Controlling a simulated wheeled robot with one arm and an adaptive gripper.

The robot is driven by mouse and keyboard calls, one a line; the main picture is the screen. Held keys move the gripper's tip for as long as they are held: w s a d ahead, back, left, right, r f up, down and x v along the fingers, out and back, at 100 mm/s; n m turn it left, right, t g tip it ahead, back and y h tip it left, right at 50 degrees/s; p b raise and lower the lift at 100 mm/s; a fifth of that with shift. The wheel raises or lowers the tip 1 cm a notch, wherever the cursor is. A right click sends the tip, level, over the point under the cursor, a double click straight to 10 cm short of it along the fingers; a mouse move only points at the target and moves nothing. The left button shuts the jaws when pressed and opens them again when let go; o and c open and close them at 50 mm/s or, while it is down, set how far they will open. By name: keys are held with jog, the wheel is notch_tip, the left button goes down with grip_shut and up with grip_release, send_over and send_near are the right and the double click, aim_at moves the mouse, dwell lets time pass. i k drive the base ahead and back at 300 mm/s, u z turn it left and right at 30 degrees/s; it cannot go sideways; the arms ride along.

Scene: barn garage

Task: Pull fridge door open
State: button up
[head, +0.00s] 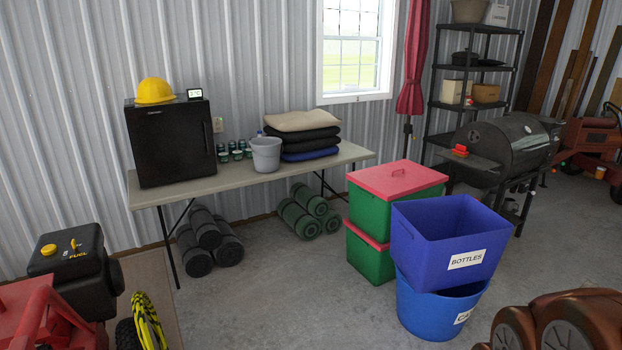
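A small black fridge (168,140) stands on the left end of a folding table (245,176) against the corrugated wall. Its door faces the room and looks shut. A yellow hard hat (154,91) and a small display device (194,93) sit on top of the fridge. My gripper is not in view.
A grey bucket (266,155), small jars and stacked cushions (302,133) share the table. Rolled mats lie below it. A black fuel can (72,262) and red equipment are at lower left. Green boxes (371,255) and a blue bin (437,239) stand right. Floor before the table is open.

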aim_at(170, 143)
jog(key=u, duration=0.1)
jog(key=i, duration=2)
jog(key=u, duration=1.3)
jog(key=i, duration=1.55)
jog(key=u, duration=1.05)
jog(key=i, duration=0.2)
jog(key=z, duration=0.05)
